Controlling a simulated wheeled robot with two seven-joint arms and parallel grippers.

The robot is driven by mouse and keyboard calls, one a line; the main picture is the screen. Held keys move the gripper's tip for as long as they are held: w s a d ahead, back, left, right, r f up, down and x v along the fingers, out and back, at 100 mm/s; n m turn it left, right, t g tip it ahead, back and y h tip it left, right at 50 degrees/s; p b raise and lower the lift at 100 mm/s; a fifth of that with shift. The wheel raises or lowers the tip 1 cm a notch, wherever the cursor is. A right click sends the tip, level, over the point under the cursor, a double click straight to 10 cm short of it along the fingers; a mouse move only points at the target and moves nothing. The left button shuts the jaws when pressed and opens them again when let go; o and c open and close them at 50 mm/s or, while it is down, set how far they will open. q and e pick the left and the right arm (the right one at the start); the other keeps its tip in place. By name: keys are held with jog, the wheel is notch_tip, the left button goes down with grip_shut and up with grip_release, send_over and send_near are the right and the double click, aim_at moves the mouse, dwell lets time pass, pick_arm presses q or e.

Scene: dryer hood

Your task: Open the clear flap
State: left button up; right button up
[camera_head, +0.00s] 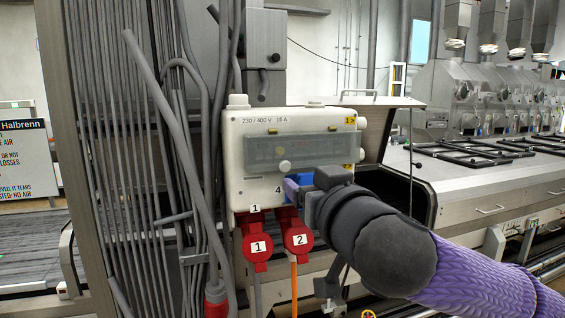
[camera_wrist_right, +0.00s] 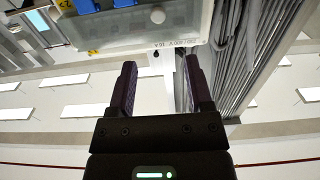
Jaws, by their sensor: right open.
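The clear flap (camera_head: 312,147) is a greyish see-through window across the front of a white electrical box (camera_head: 245,187). It lies flat against the box and looks shut. A round white knob (camera_head: 284,165) sits at its lower edge. My right gripper (camera_head: 291,187) is just below the flap, right of the knob, its fingers partly hidden by the wrist. In the right wrist view the gripper (camera_wrist_right: 160,80) is open with nothing between its fingers. The flap (camera_wrist_right: 115,32) and knob (camera_wrist_right: 158,15) show beyond the fingertips there. My left gripper is not in view.
Two red sockets (camera_head: 257,247) hang under the box, with cables below. Grey conduits (camera_head: 130,150) run up the left side. A grey junction box (camera_head: 264,40) is above. A machine with an open-sided hood (camera_head: 480,195) stands at the right.

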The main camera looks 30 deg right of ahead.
aim_at(286, 165)
jog(key=p+x, duration=0.5)
jog(key=x, duration=0.4)
jog(key=shift+w+d, duration=0.1)
jog(key=shift+w, duration=0.15)
jog(key=shift+w+d+f, duration=0.1)
jog(key=shift+w, duration=0.1)
jog(key=shift+c, duration=0.3)
grip_shut()
dwell(0.4)
